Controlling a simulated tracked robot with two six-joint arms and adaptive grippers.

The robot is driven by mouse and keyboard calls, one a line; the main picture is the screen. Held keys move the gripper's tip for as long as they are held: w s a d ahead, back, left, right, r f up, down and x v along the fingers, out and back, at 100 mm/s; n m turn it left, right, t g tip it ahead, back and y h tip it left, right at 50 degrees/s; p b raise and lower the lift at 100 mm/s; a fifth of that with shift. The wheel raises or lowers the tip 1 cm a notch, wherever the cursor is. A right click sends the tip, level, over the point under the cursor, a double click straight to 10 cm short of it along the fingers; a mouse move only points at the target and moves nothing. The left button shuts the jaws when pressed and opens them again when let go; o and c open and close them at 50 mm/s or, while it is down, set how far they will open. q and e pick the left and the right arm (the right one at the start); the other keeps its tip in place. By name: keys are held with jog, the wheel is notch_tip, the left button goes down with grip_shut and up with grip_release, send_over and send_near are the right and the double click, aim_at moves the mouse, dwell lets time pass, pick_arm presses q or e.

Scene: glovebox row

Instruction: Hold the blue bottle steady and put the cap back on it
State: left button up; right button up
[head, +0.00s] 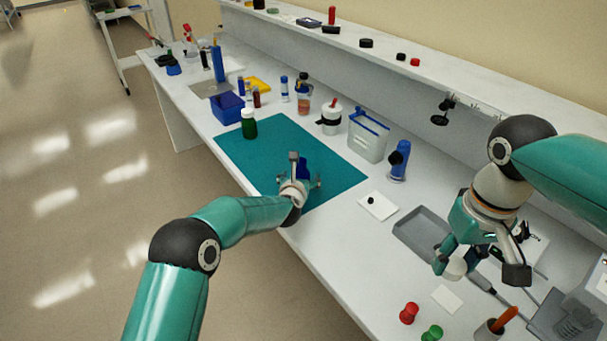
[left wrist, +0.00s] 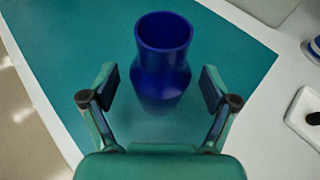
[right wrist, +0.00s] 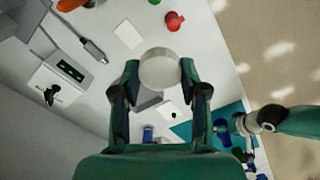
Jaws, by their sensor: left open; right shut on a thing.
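The blue bottle (left wrist: 163,62) stands upright with an open, uncapped mouth on the teal mat (head: 255,165). In the head view the bottle (head: 303,168) is mostly hidden behind my left gripper (head: 298,182). In the left wrist view my left gripper (left wrist: 160,90) is open, one finger on each side of the bottle, with gaps between. My right gripper (right wrist: 160,72) is shut on a pale round cap (right wrist: 160,68). The cap also shows in the head view (head: 456,268), held above the right part of the bench, well away from the bottle.
A green bottle (head: 249,125) stands at the mat's far edge. A clear container (head: 368,138) and another blue bottle (head: 399,162) stand right of the mat. A grey tray (head: 412,228) and red (head: 409,313) and green (head: 432,333) pieces lie near my right gripper.

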pick_arm(q)
jog(key=shift+w+f, duration=0.2)
jog(key=shift+w, duration=0.2)
pick_arm(e)
jog(key=shift+r, duration=0.2)
pick_arm(q)
jog(key=c, duration=1.4)
jog(key=shift+r, duration=0.2)
